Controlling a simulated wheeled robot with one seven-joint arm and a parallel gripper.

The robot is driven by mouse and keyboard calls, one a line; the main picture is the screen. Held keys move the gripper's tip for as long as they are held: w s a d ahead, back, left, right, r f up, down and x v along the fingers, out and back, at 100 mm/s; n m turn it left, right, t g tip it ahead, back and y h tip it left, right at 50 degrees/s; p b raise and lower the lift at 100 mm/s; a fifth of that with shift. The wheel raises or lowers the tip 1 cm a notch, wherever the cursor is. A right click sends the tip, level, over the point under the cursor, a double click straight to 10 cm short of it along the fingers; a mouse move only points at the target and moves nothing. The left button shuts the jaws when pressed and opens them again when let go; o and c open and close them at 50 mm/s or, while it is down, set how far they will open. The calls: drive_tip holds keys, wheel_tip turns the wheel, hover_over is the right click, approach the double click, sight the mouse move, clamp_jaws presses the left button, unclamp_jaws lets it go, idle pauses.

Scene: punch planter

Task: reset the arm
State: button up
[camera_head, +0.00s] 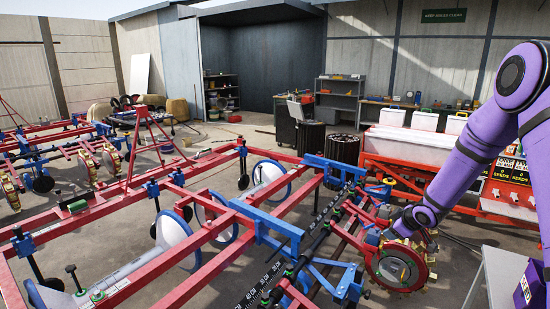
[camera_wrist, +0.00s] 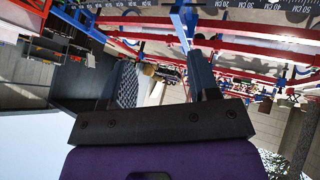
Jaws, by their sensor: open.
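My purple arm (camera_head: 460,165) comes in from the right in the head view and bends down to the left. Its wrist end (camera_head: 412,222) is just above and behind a round punch wheel (camera_head: 397,268) with a brass-toothed rim, on the red and blue planter frame (camera_head: 195,245). The fingers are hidden there; I cannot tell whether they touch the wheel. In the wrist view, my gripper (camera_wrist: 160,62) has two dark fingers set wide apart, with nothing visibly held between them. That view is upside down, with red and blue frame bars (camera_wrist: 250,38) beyond the fingers.
A white-topped red seeder unit (camera_head: 410,145) stands behind the arm at right. A black ribbed bin (camera_head: 343,148) and shelves (camera_head: 338,95) stand further back. Open concrete floor (camera_head: 440,275) shows beside the wheel.

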drive_tip(key=s+a+r+m+h, duration=0.1)
drive_tip(key=s+r+m, duration=0.1)
drive_tip(key=s+r, duration=0.55)
drive_tip(key=s+a+r+m+h, duration=0.15)
drive_tip(key=s+r, duration=0.25)
drive_tip(key=r, duration=0.6)
drive_tip(key=s+r+m+h, duration=0.2)
drive_tip(key=s+r, duration=0.3)
drive_tip(key=r, duration=0.4)
drive_tip(key=s+a+r+m+g, duration=0.1)
drive_tip(key=s+a+r, duration=0.1)
drive_tip(key=s, duration=0.7)
drive_tip(key=s+a+r+m+y, duration=0.1)
drive_tip(key=s+a+r+m, duration=0.1)
drive_tip(key=s, duration=0.7)
drive_tip(key=s+a+r+m+g+y, duration=0.1)
drive_tip(key=s+a+r, duration=0.1)
drive_tip(key=s, duration=0.7)
drive_tip(key=shift+a+r+g, duration=0.15)
drive_tip(key=shift+a+g, duration=0.15)
drive_tip(key=shift+y, duration=0.25)
